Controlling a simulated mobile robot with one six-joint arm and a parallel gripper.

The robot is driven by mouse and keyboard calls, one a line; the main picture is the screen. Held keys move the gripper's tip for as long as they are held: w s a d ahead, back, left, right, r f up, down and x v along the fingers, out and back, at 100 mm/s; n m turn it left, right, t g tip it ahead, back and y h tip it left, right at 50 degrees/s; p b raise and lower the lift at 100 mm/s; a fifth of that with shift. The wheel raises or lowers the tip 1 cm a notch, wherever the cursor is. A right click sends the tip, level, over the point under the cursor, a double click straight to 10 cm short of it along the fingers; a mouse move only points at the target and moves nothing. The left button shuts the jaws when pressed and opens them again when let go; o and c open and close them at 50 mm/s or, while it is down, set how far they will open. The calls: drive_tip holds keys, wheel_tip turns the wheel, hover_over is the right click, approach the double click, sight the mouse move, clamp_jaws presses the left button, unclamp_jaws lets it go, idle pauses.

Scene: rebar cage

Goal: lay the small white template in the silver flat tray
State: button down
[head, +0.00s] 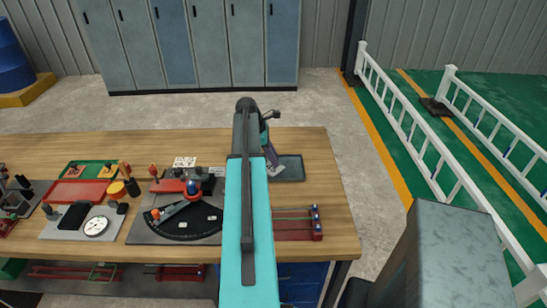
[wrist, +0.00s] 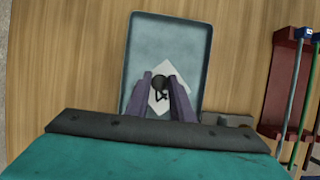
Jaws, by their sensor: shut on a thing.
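The silver flat tray (wrist: 190,32) lies on the wooden bench in the wrist view. In the head view the tray (head: 293,168) shows at the bench's right part, partly covered by my arm. The small white template (wrist: 178,70) is turned like a diamond over the tray's area, with a dark knob at its middle. My gripper (wrist: 158,82) is shut on the template, its purple fingers on either side of the knob. In the head view my gripper (head: 271,158) is at the tray's left side. I cannot tell whether the template touches the tray floor.
A red rack with rods (head: 296,224) stands on the bench in front of the tray; it also shows at the right of the wrist view (wrist: 282,85). A dark protractor plate (head: 185,222) and several tools lie to the left. Bare wood (head: 325,190) is right of the tray.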

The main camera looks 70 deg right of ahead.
drive_tip(key=shift+f, duration=0.2)
drive_tip(key=shift+f, duration=0.15)
drive_tip(key=c, duration=1.5)
unclamp_jaws()
drive_tip(key=shift+c, duration=0.2)
drive_tip(key=shift+r, duration=0.2)
drive_tip(key=b+v, duration=0.3)
drive_tip(key=v, duration=0.9)
